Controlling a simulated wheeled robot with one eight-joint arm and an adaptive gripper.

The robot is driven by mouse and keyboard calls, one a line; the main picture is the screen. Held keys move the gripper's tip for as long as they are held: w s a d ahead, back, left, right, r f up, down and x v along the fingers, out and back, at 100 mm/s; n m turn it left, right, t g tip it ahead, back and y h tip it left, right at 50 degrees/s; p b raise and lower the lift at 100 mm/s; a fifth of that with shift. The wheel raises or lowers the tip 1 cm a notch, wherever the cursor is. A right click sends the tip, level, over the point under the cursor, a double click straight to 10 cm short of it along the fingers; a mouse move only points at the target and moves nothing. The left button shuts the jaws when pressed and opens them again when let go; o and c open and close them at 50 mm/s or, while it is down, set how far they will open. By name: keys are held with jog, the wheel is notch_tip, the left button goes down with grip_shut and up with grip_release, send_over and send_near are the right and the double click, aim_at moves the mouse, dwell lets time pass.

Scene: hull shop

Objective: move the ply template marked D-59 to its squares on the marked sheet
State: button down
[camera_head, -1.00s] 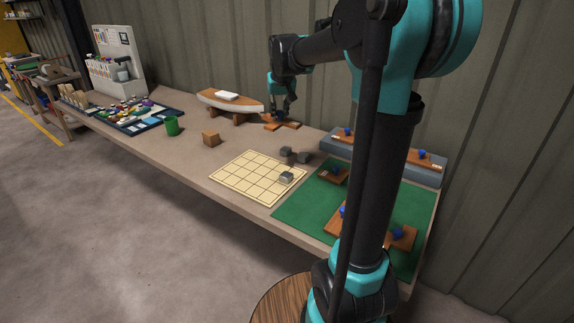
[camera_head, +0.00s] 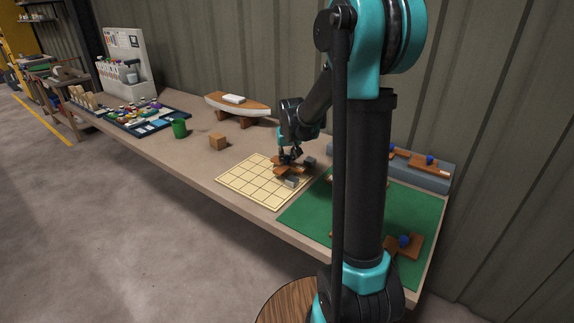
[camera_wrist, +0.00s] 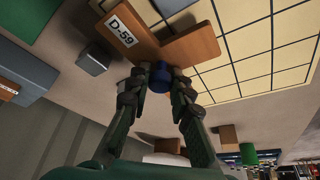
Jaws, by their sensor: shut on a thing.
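The brown ply template marked D-59 (camera_wrist: 128,32) fills the top of the wrist view, with its white label readable and a blue knob (camera_wrist: 161,78) on it. My gripper (camera_wrist: 158,80) is shut on that knob. In the head view my gripper (camera_head: 289,157) holds the template (camera_head: 291,170) at the back right part of the marked sheet (camera_head: 240,183), a cream sheet with a grid of squares. I cannot tell whether the template touches the sheet. Part of the grid is hidden under it.
A grey block (camera_head: 292,182) sits by the sheet's right edge, and another grey block (camera_head: 310,161) stands behind. A green mat (camera_head: 300,215) with other templates (camera_head: 405,243) lies right. A wooden block (camera_head: 218,141), green cup (camera_head: 179,128) and boat model (camera_head: 238,106) stand left and behind.

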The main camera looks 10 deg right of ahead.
aim_at(287, 160)
jog(key=shift+f, duration=1.45)
jog(key=c, duration=1.4)
grip_release()
jog(key=shift+f, duration=0.1)
jog(key=shift+o, duration=0.2)
jog(key=v, duration=1.2)
